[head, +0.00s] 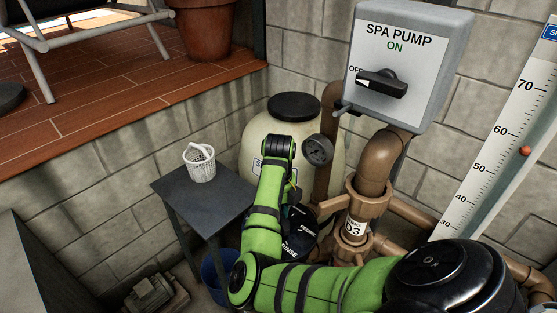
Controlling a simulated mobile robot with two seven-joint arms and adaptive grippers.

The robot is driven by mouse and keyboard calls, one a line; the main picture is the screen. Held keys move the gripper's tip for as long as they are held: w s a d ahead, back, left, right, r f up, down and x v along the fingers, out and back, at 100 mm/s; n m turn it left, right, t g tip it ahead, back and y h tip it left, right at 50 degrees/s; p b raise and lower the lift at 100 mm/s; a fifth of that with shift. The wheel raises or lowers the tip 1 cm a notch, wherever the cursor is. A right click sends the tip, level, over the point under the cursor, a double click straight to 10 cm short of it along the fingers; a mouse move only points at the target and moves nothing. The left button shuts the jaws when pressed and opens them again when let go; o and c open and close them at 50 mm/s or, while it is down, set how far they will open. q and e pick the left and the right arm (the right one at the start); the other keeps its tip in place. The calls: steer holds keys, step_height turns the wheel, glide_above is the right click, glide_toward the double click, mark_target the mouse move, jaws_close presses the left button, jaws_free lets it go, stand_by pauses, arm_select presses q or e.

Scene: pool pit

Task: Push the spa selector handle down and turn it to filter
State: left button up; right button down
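The spa selector's dark face plate (302,228) shows low in the middle, with white lettering; "RINSE" is readable near its lower edge. It stands in front of the cream filter tank (327,188). My green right arm comes in from the lower right, bends up at the left and covers much of the selector. The selector handle cannot be made out behind the arm. A small dark part beside the wrist (293,196) may be my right gripper, close to the selector; its fingers cannot be told apart. My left gripper is not in view.
The grey spa pump box (410,62) with a black knob hangs at upper right. Brown pipes (378,160) run below it. A dark side table (205,200) with a white basket (200,163) stands left of the arm. A round gauge (318,150) sits close to the wrist.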

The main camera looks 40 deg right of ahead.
steer(key=n, duration=0.1)
steer(key=n+p, duration=0.1)
steer(key=n, duration=0.1)
steer(key=n+p, duration=0.1)
steer(key=n, duration=0.1)
steer(key=shift+s+d+r, duration=0.2)
steer(key=shift+s+d, duration=0.1)
steer(key=shift+d, duration=0.05)
steer(key=n+p, duration=0.1)
steer(key=n, duration=0.3)
steer(key=shift+n+p, duration=0.4)
steer(key=shift+f+n+p, duration=0.15)
steer(key=shift+n+p, duration=0.15)
steer(key=shift+n, duration=0.8)
steer(key=c, duration=1.1)
jaws_free()
steer(key=shift+w, duration=0.1)
steer(key=shift+w+d+f, duration=0.1)
steer(key=shift+w, duration=0.1)
